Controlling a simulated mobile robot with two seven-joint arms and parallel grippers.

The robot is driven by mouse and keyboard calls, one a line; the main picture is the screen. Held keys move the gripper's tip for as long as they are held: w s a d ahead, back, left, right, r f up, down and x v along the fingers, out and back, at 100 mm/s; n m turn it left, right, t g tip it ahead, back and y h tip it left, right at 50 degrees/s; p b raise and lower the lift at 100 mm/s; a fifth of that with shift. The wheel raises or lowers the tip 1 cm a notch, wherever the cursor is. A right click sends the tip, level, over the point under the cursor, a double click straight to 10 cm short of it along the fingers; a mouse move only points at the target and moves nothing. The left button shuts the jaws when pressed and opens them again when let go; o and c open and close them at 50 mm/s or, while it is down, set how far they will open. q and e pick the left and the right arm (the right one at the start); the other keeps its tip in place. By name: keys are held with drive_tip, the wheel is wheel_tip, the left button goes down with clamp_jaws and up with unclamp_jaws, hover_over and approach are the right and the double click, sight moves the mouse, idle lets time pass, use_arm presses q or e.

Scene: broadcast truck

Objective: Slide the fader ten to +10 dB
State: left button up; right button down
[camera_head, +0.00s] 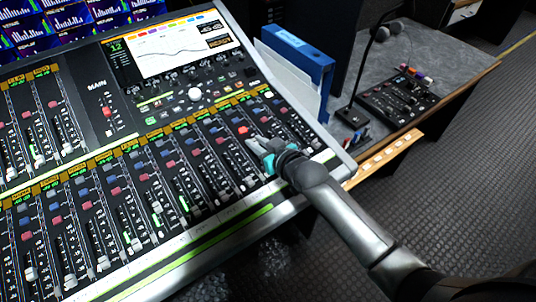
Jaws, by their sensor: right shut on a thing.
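The mixing console (180,246) fills the left and middle of the head view, with slanted rows of channel strips. My right gripper (258,149) reaches in from the lower right over the strips at the right end of the near fader bank. Its teal-marked fingers are shut on a fader cap there, which they mostly hide. The strip numbers and dB marks are too small to read, so I cannot tell which channel or level this is. Another fader cap (250,181) sits lower, near the front end of a neighbouring slot. My left gripper is not in view.
A blue binder (300,60) stands beyond the console's right edge. A grey desk (440,55) there holds a small control panel (398,96) and a gooseneck microphone. A console screen (170,48) is at the top. Open dark floor (480,150) lies at the right.

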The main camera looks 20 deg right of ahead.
drive_tip(key=shift+w+a+r, duration=0.1)
drive_tip(key=shift+w+a, duration=0.05)
drive_tip(key=shift+w, duration=0.35)
drive_tip(key=shift+w+a, duration=0.15)
drive_tip(key=shift+w, duration=0.3)
drive_tip(key=shift+r, duration=0.1)
drive_tip(key=c, duration=0.8)
unclamp_jaws()
drive_tip(key=shift+w+a, duration=0.1)
drive_tip(key=shift+w, duration=0.1)
drive_tip(key=p+v, duration=0.4)
drive_tip(key=v, duration=1.1)
drive_tip(key=shift+s+r, duration=0.1)
drive_tip(key=shift+s, duration=0.05)
